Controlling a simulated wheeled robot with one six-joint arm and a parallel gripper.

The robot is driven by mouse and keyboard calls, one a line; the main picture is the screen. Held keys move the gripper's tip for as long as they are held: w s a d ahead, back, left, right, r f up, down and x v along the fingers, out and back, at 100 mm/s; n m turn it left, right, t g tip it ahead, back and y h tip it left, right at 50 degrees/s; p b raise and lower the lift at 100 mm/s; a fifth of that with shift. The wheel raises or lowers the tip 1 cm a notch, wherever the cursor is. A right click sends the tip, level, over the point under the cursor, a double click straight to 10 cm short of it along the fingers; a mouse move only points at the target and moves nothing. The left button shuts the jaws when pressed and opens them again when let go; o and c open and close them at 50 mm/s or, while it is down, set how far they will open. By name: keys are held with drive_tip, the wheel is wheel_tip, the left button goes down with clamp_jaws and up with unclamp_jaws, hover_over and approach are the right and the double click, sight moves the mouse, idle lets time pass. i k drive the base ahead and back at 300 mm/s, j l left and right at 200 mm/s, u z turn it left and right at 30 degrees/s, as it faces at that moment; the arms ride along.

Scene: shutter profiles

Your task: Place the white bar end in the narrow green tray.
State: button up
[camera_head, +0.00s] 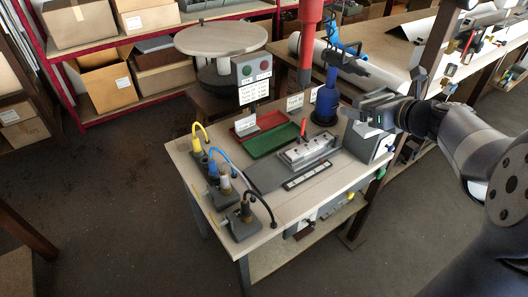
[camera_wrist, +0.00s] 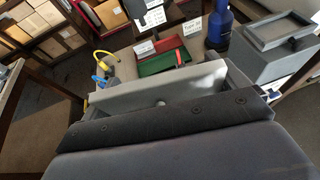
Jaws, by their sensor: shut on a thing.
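My gripper (camera_head: 362,108) is at the right of the bench, raised near the blue bottle and the grey box. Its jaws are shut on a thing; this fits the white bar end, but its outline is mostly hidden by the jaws. In the wrist view a pale grey part lies across the jaws, and I cannot tell the held piece apart from it. The narrow green tray (camera_head: 270,144) lies on the bench to the left of my gripper, beside the red tray (camera_head: 243,126). The green tray also shows beyond the jaws in the wrist view (camera_wrist: 148,68). My gripper is apart from it.
A button post (camera_head: 252,78) rises behind. Corded tools (camera_head: 222,190) fill the left edge. A red column hangs above the bench's back.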

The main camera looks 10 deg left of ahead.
sight(263, 146)
drive_tip(key=j+z, duration=0.2)
drive_tip(key=j, duration=0.55)
drive_tip(key=j+z, duration=0.2)
drive_tip(key=j, duration=0.55)
drive_tip(key=k+j+z, duration=0.15)
drive_tip(key=j, duration=0.55)
drive_tip(key=i+j, duration=0.15)
drive_tip(key=j, duration=0.25)
drive_tip(key=i+j+z, duration=0.1)
drive_tip(key=j, duration=0.25)
drive_tip(key=i+j, duration=0.15)
drive_tip(key=j, duration=0.25)
drive_tip(key=i+j+z, duration=0.1)
drive_tip(key=j, duration=0.3)
drive_tip(key=i, duration=0.3)
